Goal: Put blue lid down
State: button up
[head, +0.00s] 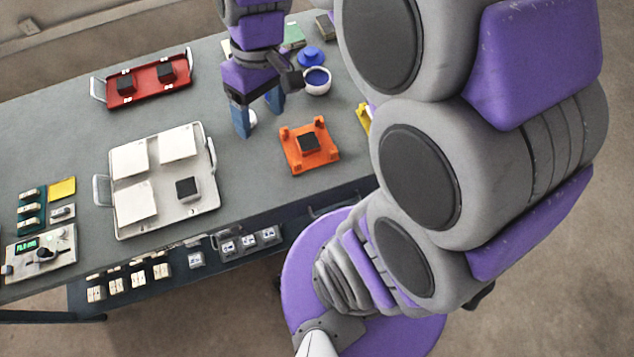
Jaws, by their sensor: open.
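The blue lid (311,57) lies on the grey table near its far right part, with its knob facing up. Just in front of it stands a white cup (318,90) with blue inside; its top is uncovered. My gripper (259,115) points down, to the left of and nearer than the cup. Its blue fingers are spread apart and hold nothing that I can see. A small white round thing (252,119) shows between the fingers, partly hidden; I cannot tell what it is. The lid is apart from my gripper.
An orange fixture (309,160) with a dark tile is right of my gripper. A red tray (148,95) and a white tray (205,210) with white tiles are to the left. A control box (40,254) sits far left. Bare table (235,165) lies between white tray and fixture.

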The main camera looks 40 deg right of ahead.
jog(key=s+f+m+h, duration=0.2)
jog(key=s+f+m, duration=0.1)
jog(key=s, duration=1.3)
jog(key=shift+d+f, duration=0.4)
jog(key=shift+f, duration=0.25)
